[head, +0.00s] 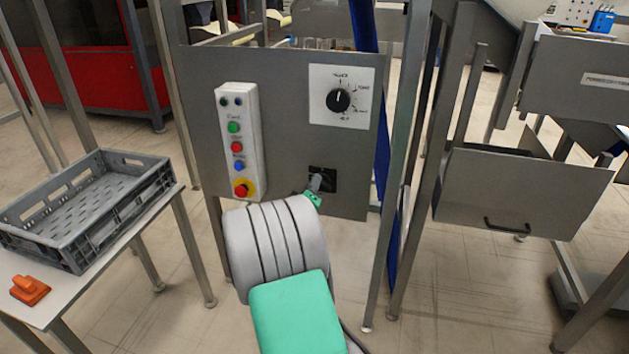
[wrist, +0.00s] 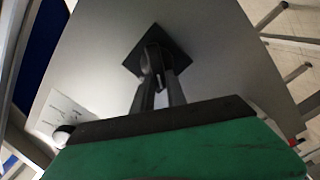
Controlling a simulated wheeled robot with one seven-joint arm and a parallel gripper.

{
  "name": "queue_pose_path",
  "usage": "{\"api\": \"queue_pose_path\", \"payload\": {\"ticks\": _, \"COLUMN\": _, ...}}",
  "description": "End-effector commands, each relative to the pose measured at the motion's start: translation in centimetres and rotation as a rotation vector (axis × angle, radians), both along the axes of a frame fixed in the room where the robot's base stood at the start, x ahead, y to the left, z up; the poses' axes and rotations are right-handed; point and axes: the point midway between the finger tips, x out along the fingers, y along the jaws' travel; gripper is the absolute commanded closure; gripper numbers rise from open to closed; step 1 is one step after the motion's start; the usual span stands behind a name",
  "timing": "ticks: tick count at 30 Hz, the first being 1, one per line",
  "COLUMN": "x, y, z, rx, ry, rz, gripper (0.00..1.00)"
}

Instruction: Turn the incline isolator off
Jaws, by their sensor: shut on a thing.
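The incline isolator (head: 330,184) is a small black square plate low on the grey panel, below the dial. In the wrist view its black plate (wrist: 146,48) shows as a tilted square with a dark knob at its middle. My gripper (head: 317,184) reaches up to it from below, and its fingers (wrist: 156,80) are shut on the knob. The knob is mostly hidden between the fingers, so I cannot read its position. My arm covers the floor below the panel in the head view.
A white control box (head: 238,140) with several coloured buttons and a red knob is on the panel's left. A black rotary dial (head: 338,100) sits above the isolator. A grey crate (head: 85,205) and an orange object (head: 29,290) are on the left table. A steel post stands right of the panel.

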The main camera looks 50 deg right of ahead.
Motion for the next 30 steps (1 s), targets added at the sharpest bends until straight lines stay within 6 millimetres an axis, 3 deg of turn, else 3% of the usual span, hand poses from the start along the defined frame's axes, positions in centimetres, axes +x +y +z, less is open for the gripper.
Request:
{"api": "queue_pose_path", "payload": {"ticks": 15, "x": 0.4, "y": 0.2, "z": -0.6, "rx": -0.173, "ry": 0.400, "rz": 0.003, "gripper": 1.00}}
{"api": "queue_pose_path", "payload": {"ticks": 30, "x": 0.5, "y": 0.2, "z": -1.0, "rx": -0.238, "ry": 0.543, "rz": 0.004, "gripper": 1.00}}
